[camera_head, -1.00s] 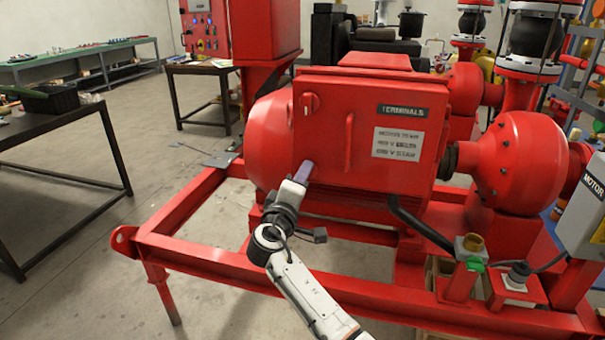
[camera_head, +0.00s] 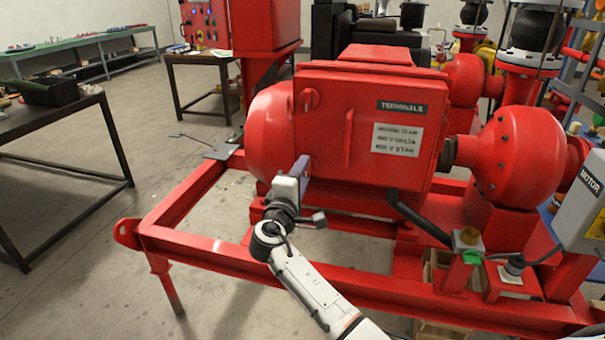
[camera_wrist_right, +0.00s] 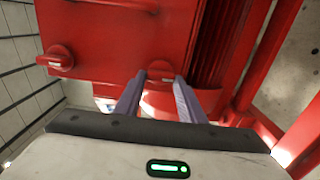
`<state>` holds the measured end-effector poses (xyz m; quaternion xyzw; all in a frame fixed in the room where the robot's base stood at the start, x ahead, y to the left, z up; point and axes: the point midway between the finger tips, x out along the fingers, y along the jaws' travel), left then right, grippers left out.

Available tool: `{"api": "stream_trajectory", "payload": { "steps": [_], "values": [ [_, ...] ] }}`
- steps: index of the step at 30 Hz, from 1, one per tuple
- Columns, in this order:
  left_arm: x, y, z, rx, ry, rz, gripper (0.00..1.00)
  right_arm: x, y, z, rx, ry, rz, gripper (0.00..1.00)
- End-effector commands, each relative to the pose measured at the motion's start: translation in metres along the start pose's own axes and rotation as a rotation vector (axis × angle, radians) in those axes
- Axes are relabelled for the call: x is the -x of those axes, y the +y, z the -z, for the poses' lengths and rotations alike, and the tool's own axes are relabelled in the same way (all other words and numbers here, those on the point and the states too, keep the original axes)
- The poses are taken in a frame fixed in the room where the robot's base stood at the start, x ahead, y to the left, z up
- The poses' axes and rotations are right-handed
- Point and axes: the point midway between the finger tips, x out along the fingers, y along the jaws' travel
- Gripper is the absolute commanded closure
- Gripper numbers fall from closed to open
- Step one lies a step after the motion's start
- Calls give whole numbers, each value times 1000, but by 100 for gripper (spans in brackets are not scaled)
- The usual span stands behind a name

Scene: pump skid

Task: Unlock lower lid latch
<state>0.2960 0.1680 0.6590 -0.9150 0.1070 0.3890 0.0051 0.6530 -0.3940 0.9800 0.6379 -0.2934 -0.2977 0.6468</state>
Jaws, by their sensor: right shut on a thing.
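The red terminal box lid (camera_head: 365,150) carries an upper latch knob (camera_head: 309,100) at its left edge, also in the right wrist view (camera_wrist_right: 58,61). My right gripper (camera_head: 301,167) is at the lid's lower left edge. In the right wrist view its two purple-grey fingers (camera_wrist_right: 159,79) stand on either side of the lower lid latch (camera_wrist_right: 160,69), a red knob with a light mark, and are shut on it. In the head view the gripper hides this latch. My left gripper is not in view.
The red skid frame (camera_head: 200,254) runs below and in front of the box. A red handle (camera_head: 348,138) stands out from the lid. A black cable (camera_head: 418,219) leaves the box at the lower right. A dark table (camera_head: 60,115) stands at the left.

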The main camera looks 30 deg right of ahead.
Motion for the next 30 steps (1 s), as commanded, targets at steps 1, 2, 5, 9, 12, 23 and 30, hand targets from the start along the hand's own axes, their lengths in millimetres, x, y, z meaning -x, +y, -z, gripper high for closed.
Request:
{"api": "stream_trajectory", "payload": {
  "steps": [1,2,5,9,12,23,30],
  "values": [
    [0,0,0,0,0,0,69,0,0,0,5,0,-1,86],
    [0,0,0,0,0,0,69,0,0,0,5,0,-1,86],
    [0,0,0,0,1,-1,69,0,0,0,5,0,-1,54],
    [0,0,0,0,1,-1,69,0,0,0,3,0,0,45],
    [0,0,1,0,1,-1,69,0,0,0,2,0,0,45],
    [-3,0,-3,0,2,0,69,33,-2,1,-1,3,1,45],
    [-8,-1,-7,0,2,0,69,79,-2,0,0,2,2,45]
  ]
}}
